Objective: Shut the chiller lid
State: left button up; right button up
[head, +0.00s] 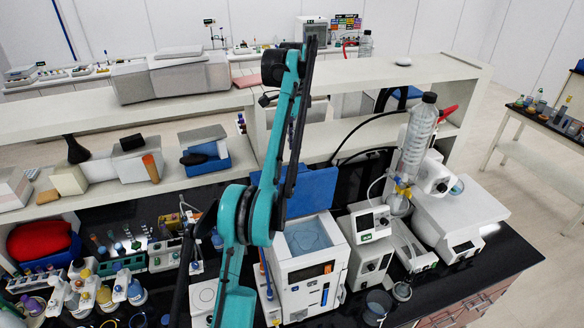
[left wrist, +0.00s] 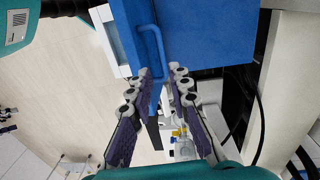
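The chiller (head: 305,262) is a white box on the black bench in the head view, with an open top showing a pale blue interior. Its blue lid (head: 312,193) stands raised at the back edge. In the left wrist view the blue lid (left wrist: 205,35) fills the upper middle, with a blue bar handle (left wrist: 157,45) on it. My left gripper (left wrist: 158,75) has its two dark fingers apart, with the handle's lower end between the fingertips. I cannot tell whether they touch it. In the head view the left gripper is not clearly visible along my teal arm. My right gripper is not in view.
A rotary evaporator (head: 412,150) and white instruments stand right of the chiller. Bottles and racks (head: 105,270) crowd the bench at left. A white shelf (head: 190,185) with boxes runs behind.

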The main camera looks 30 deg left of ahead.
pick_arm(q)
jog(key=a+f, duration=0.1)
jog(key=b, duration=0.3)
send_near(298, 192)
jog(key=w+a+f, duration=0.1)
jog(key=w+a, duration=0.1)
jog(key=w+a+f, duration=0.1)
jog(key=shift+a+f, duration=0.3)
jog(key=shift+a, duration=0.1)
jog(key=shift+d+f, duration=0.1)
jog(key=shift+f, duration=0.75)
grip_shut()
